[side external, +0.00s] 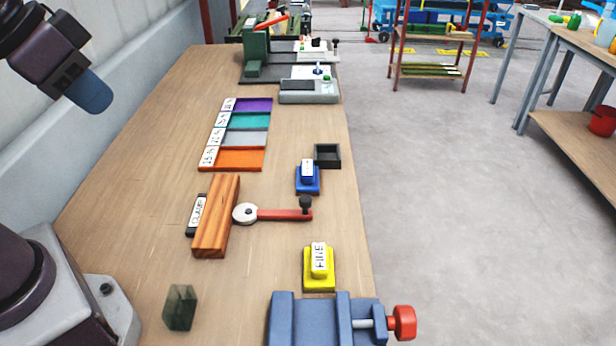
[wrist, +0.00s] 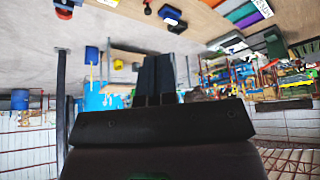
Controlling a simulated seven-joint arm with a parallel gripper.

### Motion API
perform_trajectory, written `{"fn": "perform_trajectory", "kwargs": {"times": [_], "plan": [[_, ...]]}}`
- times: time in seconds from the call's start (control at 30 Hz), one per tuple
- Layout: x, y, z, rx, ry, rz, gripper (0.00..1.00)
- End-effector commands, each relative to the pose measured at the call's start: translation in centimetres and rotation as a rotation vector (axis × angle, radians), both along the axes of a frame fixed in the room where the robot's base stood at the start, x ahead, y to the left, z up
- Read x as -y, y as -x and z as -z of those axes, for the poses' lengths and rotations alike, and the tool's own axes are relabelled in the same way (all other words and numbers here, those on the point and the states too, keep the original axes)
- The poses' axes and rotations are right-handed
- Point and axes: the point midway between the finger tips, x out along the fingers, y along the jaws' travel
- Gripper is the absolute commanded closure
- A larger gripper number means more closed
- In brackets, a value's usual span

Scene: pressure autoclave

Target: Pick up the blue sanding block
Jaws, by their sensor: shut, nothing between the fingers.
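The blue sanding block (side external: 307,178), with a white label on top, lies flat on the right part of the wooden bench in the side view. A black open box is just behind it and a red-handled tool just in front. In the wrist view a small dark blue shape, probably this block (wrist: 170,14), shows near the top edge. My gripper (wrist: 157,58) shows in the wrist view with its dark fingers together and empty, well away from the block. The side view shows only parts of my arm at the left; the fingers are out of frame there.
A yellow block (side external: 319,267), a blue vise (side external: 310,320) with a red knob, a wooden beam (side external: 216,216) and a red-handled tool (side external: 283,214) lie nearby. The black box (side external: 327,155) stands close. Coloured trays (side external: 238,135) lie further back. The bench's left side is mostly clear.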

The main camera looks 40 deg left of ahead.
Motion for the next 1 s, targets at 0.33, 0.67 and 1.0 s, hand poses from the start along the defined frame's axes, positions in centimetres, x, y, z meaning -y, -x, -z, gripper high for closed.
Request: {"fn": "perform_trajectory", "kwargs": {"times": [0.33, 0.67, 1.0], "plan": [[0.00, 0.00, 0.00, 0.000, 0.000, 0.000, 0.86], [0.00, 0.00, 0.00, 0.000, 0.000, 0.000, 0.13], [0.27, -0.17, 0.62, -0.031, 0.000, 0.013, 0.13]]}}
